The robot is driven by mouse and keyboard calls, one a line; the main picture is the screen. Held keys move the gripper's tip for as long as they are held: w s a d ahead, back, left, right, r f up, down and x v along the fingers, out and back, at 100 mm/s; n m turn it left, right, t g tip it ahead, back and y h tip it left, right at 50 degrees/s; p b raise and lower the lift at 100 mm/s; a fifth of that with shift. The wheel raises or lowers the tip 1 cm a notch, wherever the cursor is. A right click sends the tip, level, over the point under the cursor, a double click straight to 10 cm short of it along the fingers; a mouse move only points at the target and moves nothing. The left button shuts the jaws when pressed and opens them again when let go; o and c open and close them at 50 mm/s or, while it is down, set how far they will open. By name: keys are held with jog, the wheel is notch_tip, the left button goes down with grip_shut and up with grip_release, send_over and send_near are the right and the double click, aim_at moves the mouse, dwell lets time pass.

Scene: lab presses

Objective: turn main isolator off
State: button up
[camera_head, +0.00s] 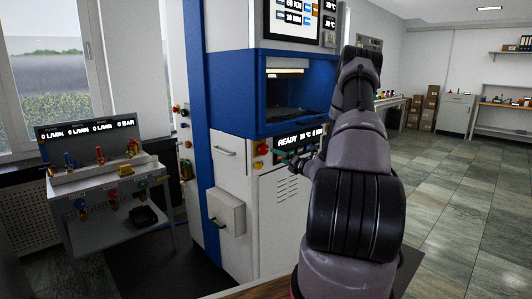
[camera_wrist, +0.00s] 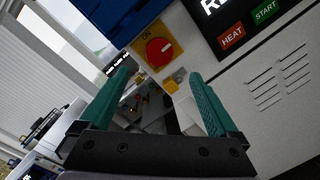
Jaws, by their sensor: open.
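The main isolator is a round red knob on a yellow plate (camera_wrist: 158,49), on the white press front in the wrist view. An ON label shows at the plate's upper edge. In the head view the isolator (camera_head: 262,148) is small, left of the READY display. My gripper (camera_wrist: 163,82) is open and empty, with its green fingers spread apart. The knob lies beyond the fingertips, slightly above the gap between them, and appears apart from them. In the head view my gripper (camera_head: 290,158) is partly hidden by my arm, just right of and below the isolator.
A smaller yellow fitting (camera_wrist: 175,80) sits below the isolator, near the right finger. HEAT (camera_wrist: 232,37) and START (camera_wrist: 265,11) buttons are to the right. A grey box (camera_head: 226,211) protrudes from the lower press. A bench with valves (camera_head: 105,180) stands left; floor at right is clear.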

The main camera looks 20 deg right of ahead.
aim_at(265, 150)
jog(key=x, duration=1)
jog(key=shift+w, duration=0.1)
jog(key=c, duration=1.4)
jog(key=shift+o, duration=0.2)
